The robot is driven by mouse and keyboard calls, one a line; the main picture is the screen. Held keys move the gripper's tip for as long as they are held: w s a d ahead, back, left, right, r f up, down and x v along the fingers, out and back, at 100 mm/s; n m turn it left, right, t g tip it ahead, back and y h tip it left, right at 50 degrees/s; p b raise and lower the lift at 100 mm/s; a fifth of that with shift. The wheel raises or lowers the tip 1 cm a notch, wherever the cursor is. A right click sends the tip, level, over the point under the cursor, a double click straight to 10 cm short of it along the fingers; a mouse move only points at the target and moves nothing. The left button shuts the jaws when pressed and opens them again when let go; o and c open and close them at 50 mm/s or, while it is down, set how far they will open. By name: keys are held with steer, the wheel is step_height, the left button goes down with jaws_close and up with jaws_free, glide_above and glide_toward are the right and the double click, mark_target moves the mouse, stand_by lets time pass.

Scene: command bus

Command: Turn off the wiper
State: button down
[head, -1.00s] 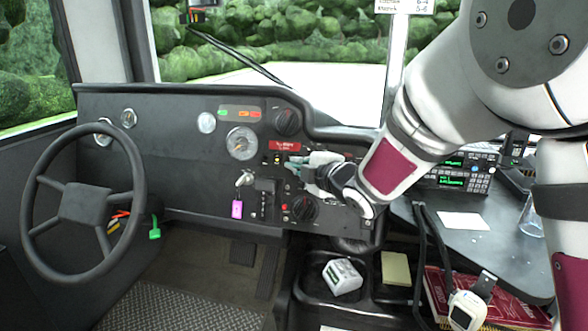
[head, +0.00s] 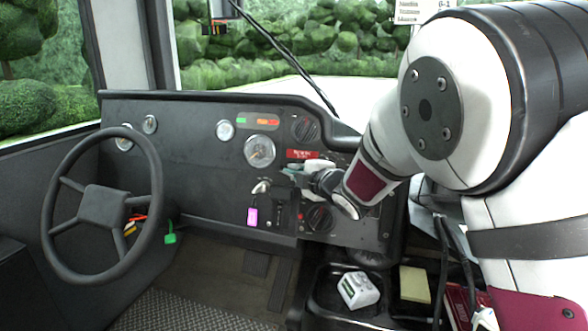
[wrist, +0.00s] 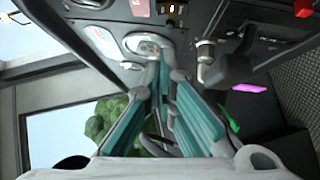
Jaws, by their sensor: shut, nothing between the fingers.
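The wiper (head: 285,57) is a dark thin arm slanting across the windshield in the head view. The dashboard below has a black upper knob (head: 305,129) and a black lower knob (head: 320,217); I cannot tell which control works the wiper. My gripper (head: 287,170) is shut and empty in front of the panel, below the red label (head: 303,154) and between the two knobs. It hides part of the panel behind it. In the wrist view its teal fingers (wrist: 160,62) come together in front of a round gauge (wrist: 146,44); I cannot tell whether they touch the panel.
The ignition key with a pink tag (head: 252,216) hangs left of the gripper. The steering wheel (head: 103,208) stands at the left. A white box (head: 358,290) and yellow notes (head: 414,284) lie in the console tray below. My arm covers the right side.

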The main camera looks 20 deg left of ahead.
steer(key=w+a+f+b, duration=0.1)
steer(key=w+a, duration=0.1)
steer(key=w, duration=0.4)
steer(key=shift+f, duration=0.2)
